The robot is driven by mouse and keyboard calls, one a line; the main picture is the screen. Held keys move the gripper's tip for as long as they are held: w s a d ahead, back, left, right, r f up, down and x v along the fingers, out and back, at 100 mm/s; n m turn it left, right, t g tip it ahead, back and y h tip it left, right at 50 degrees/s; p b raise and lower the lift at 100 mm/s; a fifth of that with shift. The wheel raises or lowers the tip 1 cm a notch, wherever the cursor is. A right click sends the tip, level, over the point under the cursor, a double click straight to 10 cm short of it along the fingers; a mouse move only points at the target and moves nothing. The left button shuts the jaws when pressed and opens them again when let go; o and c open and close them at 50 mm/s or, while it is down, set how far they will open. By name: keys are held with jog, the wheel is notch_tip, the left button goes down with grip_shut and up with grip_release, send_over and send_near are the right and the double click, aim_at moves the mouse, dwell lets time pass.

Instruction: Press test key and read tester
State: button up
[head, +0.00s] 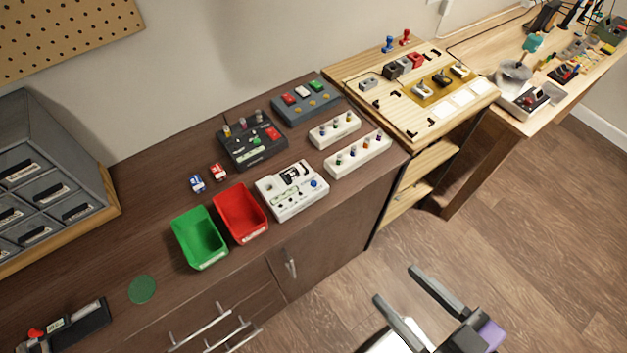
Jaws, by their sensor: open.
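A white tester-like unit (283,207) sits near the front edge of the dark brown bench, right of the red bin. It has a dark panel on top and a round blue button (314,183). Any reading on it is too small to make out. A second device, dark with a red knob and a small pale display (56,325), lies at the lower left of the bench. I cannot tell for sure which one is the tester. My gripper (396,284) is open and empty over the floor, in front of the bench and apart from both devices.
A green bin (184,228) and a red bin (228,200) stand left of the white unit. A green disc (142,289) lies on bare bench.

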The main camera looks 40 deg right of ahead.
grip_shut()
dwell(1.4)
